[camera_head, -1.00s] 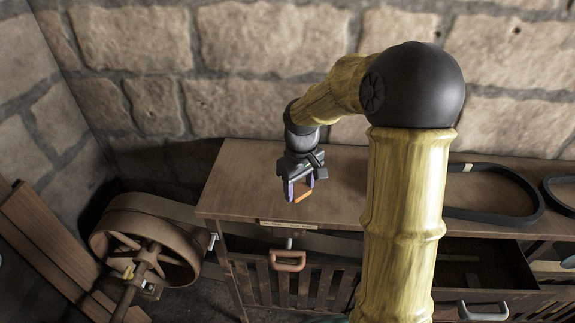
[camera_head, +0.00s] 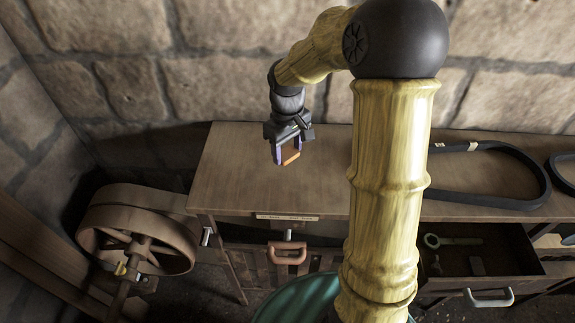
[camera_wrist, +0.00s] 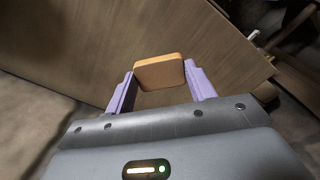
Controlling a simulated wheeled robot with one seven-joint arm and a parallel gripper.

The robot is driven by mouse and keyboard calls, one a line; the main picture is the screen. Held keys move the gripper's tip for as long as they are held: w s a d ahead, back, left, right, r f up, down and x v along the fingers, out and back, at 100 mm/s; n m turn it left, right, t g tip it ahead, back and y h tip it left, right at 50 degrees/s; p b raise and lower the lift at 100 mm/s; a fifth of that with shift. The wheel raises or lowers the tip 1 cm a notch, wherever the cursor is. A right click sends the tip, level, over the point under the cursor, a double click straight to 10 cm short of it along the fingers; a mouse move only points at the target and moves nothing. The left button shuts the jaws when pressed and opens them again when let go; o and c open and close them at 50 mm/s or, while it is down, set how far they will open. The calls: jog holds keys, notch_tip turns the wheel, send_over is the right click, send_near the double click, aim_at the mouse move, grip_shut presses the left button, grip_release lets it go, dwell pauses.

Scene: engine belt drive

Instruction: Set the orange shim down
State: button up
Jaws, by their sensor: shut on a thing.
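My gripper (camera_head: 284,161) is shut on the orange shim (camera_head: 291,158), a small flat block held between its two purple fingertips. In the wrist view, the orange shim (camera_wrist: 160,71) spans the gap between the fingers (camera_wrist: 160,86). The wooden bench top (camera_head: 238,180) lies beneath and around the gripper in the head view. The shim appears to be above the bench top; the exact gap cannot be told.
Black belts (camera_head: 480,196) lie on the right of the bench top. An open drawer (camera_head: 500,262) holds a wrench (camera_head: 455,240) and a small block. A belt wheel (camera_head: 135,250) stands left of the bench. The bench top's left part is bare.

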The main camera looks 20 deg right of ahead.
jog(key=p, duration=0.1)
send_over(287, 182)
notch_tip(287, 182, down, 5)
jog(key=shift+w+f, duration=0.1)
jog(key=shift+f, duration=0.05)
jog(key=shift+w+d+f, duration=0.1)
jog(key=shift+w+f, duration=0.1)
jog(key=shift+f, duration=0.3)
jog(key=shift+s+d+r, duration=0.1)
jog(key=shift+s, duration=0.15)
jog(key=f, duration=0.2)
jog(key=f+p, duration=0.1)
jog(key=shift+w+a+f, duration=0.15)
jog(key=shift+a+f, duration=0.05)
jog(key=shift+f, duration=0.2)
jog(key=shift+s, duration=0.2)
